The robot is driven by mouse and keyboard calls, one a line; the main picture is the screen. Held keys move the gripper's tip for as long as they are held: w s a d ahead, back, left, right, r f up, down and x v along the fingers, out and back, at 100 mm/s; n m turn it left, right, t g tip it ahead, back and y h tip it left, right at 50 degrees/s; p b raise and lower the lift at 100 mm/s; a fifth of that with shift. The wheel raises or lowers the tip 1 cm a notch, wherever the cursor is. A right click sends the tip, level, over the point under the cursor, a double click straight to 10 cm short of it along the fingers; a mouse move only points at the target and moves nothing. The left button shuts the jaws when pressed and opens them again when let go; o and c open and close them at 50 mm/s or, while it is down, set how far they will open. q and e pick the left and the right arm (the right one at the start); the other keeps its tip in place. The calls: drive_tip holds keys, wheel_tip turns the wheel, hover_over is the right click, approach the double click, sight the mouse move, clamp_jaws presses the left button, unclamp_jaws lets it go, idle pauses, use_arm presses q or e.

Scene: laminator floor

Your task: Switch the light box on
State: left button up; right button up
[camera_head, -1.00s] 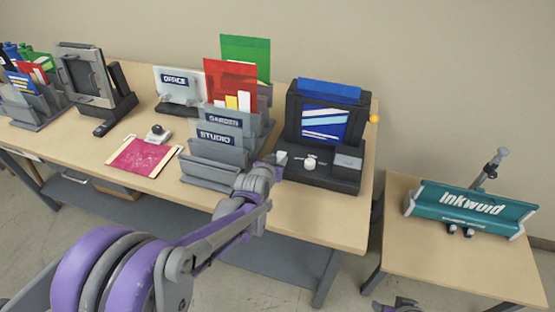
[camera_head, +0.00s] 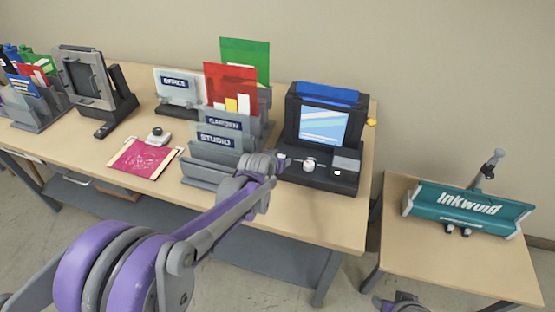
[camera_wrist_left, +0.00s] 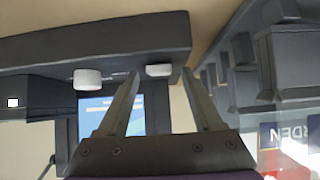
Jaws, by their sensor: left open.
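The black light box (camera_head: 320,183) stands at the right end of the long table. Its upright screen (camera_head: 324,126) glows pale blue and white, and a small white square (camera_head: 337,173) shows bright on its grey pad. A white knob (camera_head: 309,165) sits on its base; in the left wrist view this knob (camera_wrist_left: 87,79) is left of the fingers. A second white control (camera_wrist_left: 159,70) shows between the fingertips there. My left gripper (camera_wrist_left: 160,74) is open around it; I cannot tell if it touches. In the head view the gripper (camera_head: 286,161) hides that control.
Grey file holders marked STUDIO (camera_head: 214,158) stand close left of my left gripper. A pink sheet (camera_head: 146,158) lies further left. A teal Inkwuid machine (camera_head: 467,209) stands on the lower side table. The long table's front right corner is clear.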

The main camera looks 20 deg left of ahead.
use_arm(q)
drive_tip(key=v, duration=1)
drive_tip(key=shift+s+r, duration=0.25)
drive_tip(key=shift+r, duration=0.05)
drive_tip(key=s+f+g, duration=0.2)
drive_tip(key=s+f, duration=0.1)
drive_tip(key=s, duration=1)
drive_tip(key=s+f+g, duration=0.2)
drive_tip(key=s+f, duration=0.2)
drive_tip(key=s, duration=0.9)
drive_tip(key=shift+f+g, duration=0.25)
drive_tip(key=shift+g, duration=0.15)
drive_tip(key=shift+a, duration=0.1)
